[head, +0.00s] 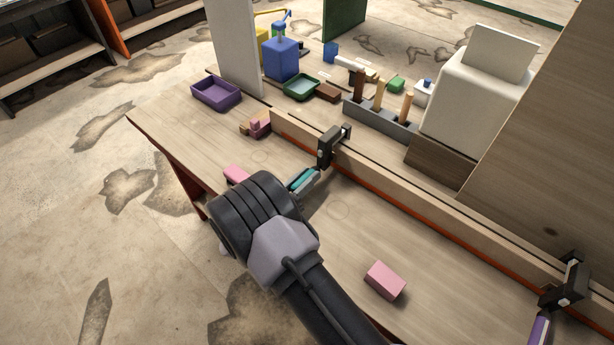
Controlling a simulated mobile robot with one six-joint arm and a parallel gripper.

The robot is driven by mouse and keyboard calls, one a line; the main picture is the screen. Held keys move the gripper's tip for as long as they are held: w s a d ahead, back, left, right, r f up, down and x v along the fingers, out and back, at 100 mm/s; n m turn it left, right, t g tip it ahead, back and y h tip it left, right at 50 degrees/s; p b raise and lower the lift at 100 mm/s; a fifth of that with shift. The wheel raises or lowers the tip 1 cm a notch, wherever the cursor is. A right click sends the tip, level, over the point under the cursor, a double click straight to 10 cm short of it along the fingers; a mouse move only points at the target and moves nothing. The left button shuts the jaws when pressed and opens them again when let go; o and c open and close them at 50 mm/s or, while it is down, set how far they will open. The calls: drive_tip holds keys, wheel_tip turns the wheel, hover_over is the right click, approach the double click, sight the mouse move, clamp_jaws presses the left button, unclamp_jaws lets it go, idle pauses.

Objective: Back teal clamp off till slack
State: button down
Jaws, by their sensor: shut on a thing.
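The teal clamp has a black frame (328,147) that sits over the long wooden stringer (390,178). Its teal handle (299,182) points down and left toward my arm. My gripper (306,181) is shut on the teal handle. My wrist hides part of the gripper and the near end of the handle. Whether the clamp's jaw presses on the wood cannot be told from here. A second clamp (567,285), with a purple handle (538,328), sits on the stringer at the lower right.
Pink blocks lie on the bench, one in front (385,280) and one behind my wrist (236,174). A purple tray (216,92) stands at the far left. A grey tool rack (380,122) and a white container (474,100) stand behind the stringer.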

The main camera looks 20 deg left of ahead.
drive_tip(key=shift+n, duration=0.6)
drive_tip(key=c, duration=1.1)
unclamp_jaws()
drive_tip(key=shift+c, duration=0.2)
drive_tip(key=shift+s+a, duration=0.1)
drive_tip(key=p+v, duration=0.3)
drive_tip(key=v, duration=1.4)
drive_tip(key=shift+s, duration=0.1)
